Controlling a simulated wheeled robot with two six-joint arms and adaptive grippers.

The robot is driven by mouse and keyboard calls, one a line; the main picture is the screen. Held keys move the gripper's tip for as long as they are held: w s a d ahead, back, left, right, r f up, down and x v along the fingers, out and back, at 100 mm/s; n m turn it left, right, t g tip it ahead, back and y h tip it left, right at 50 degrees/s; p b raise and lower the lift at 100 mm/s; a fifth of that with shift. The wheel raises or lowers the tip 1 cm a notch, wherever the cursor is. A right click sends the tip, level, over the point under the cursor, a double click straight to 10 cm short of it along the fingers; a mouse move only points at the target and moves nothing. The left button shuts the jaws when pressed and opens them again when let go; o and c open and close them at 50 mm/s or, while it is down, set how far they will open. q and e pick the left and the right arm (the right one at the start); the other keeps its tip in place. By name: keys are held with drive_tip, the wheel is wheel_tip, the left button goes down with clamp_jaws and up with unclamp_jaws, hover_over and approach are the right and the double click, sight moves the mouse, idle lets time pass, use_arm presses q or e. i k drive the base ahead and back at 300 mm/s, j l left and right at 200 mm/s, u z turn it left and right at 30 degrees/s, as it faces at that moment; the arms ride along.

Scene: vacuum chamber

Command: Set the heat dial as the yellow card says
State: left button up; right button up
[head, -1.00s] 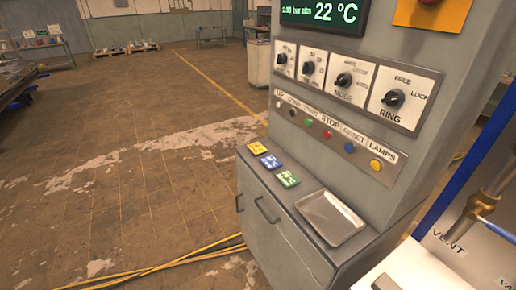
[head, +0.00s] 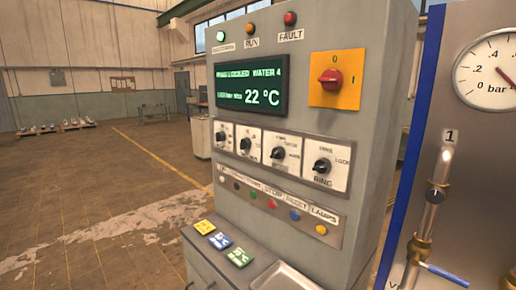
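A yellow card (head: 204,227) lies on the ledge of the grey control cabinet, left of a blue card (head: 220,241) and a green card (head: 239,257). Its writing is too small to read. Above the ledge is a row of black dials on white plates: a leftmost dial (head: 221,137), a second dial (head: 245,144), a third dial (head: 278,153) and the ring dial (head: 321,166). The labels of the two left dials are too blurred to read, so I cannot tell which is the heat dial. Neither of my grippers shows.
A red rotary switch (head: 331,79) sits on a yellow plate. Coloured buttons run below the dials. A metal tray (head: 283,277) is on the ledge. A pressure gauge (head: 490,70) and pipework stand right.

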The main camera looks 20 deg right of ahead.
sight(220, 137)
drive_tip(key=i+j, duration=0.35)
drive_tip(key=j, duration=0.15)
drive_tip(key=i+j+u, duration=0.1)
drive_tip(key=i+j, duration=0.25)
drive_tip(key=j, duration=0.2)
